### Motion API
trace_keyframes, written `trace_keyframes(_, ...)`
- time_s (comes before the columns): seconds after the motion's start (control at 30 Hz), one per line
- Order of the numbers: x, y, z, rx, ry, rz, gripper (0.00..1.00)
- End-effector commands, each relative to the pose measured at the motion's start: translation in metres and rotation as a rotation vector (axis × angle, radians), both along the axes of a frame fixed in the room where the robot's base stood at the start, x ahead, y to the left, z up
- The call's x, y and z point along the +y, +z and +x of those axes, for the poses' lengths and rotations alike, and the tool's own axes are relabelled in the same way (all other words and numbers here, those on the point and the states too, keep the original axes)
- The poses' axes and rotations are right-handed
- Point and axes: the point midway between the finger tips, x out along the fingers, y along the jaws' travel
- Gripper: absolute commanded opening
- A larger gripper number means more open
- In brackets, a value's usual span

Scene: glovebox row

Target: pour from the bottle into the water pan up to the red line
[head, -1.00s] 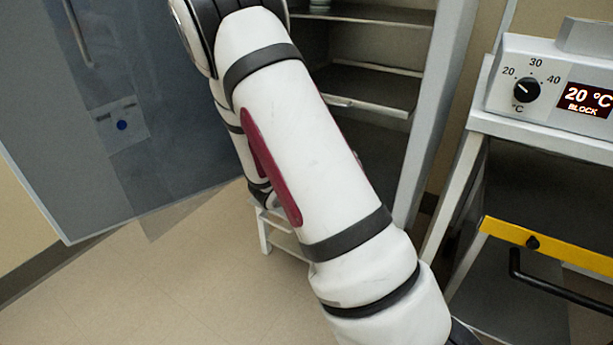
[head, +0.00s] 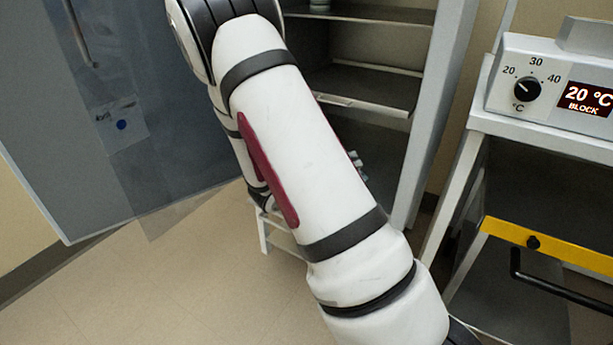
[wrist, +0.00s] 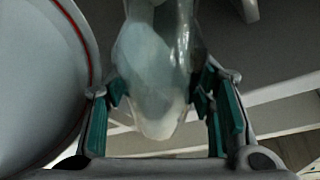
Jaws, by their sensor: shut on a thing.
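In the wrist view my gripper (wrist: 160,95) is shut on a translucent, pale bottle (wrist: 152,65). Its teal-padded fingers are on either side of it, and the bottle's rounded end points down the picture. The water pan (wrist: 35,85) fills the left of the wrist view as a large, pale grey round shape. The red line (wrist: 84,45) curves along its right side, beside the left finger. I cannot tell the water level or whether anything is flowing. In the head view my arm hides the bottle and the pan.
An open shelf unit (head: 372,87) stands behind my arm. A grey door or panel (head: 170,90) is at the left. At the right is a heater block unit (head: 545,85) reading 20 °C, above a yellow bar (head: 560,250) and black handle. Floor (head: 150,290) is clear at lower left.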

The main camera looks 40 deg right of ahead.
Motion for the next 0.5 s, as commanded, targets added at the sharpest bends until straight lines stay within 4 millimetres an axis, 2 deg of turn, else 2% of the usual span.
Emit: trace_keyframes(0.5,-0.0006,-0.0021,-0.0012,0.051,0.000,-0.023,0.07)
